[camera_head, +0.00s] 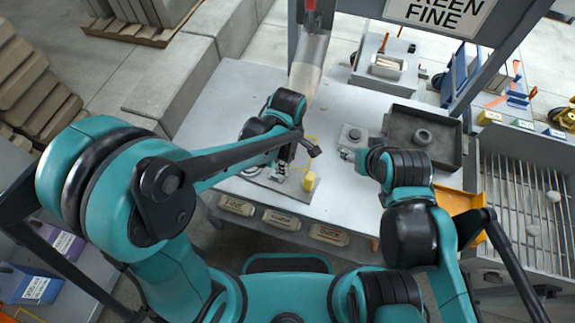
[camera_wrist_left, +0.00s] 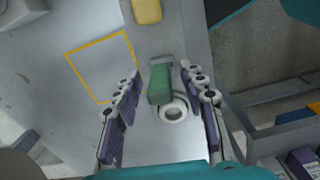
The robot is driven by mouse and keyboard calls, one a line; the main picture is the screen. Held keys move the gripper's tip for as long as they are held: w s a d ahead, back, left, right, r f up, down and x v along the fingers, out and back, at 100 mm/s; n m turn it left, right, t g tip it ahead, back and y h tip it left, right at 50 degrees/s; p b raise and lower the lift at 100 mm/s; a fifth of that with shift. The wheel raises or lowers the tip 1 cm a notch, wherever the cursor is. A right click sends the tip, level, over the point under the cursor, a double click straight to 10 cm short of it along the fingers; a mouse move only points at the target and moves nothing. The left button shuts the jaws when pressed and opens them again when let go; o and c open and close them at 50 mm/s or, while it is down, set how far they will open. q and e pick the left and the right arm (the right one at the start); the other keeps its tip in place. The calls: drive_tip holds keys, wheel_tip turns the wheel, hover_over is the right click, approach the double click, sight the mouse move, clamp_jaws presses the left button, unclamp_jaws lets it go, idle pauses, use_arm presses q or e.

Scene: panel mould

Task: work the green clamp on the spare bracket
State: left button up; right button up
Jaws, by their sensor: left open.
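The green clamp (camera_wrist_left: 160,84) shows in the left wrist view as a green block-like handle on a grey mount, with a pale ring (camera_wrist_left: 173,109) beside its lower end. My left gripper (camera_wrist_left: 160,115) is open, its purple-padded fingers on either side of the clamp and ring with gaps to both. In the head view my left gripper (camera_head: 283,168) is low over the grey plate (camera_head: 262,183) near the table's front edge; the arm hides the clamp there. My right gripper (camera_head: 349,154) is at the right of the table; its fingers are too small to read.
A yellow outlined square (camera_wrist_left: 100,65) marks the table. A dark tray (camera_head: 452,155) and a grey block (camera_head: 353,134) are to the right. The table's left part is clear.

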use_arm(q)
drive_tip(key=shift+f, duration=1.45)
clamp_jaws()
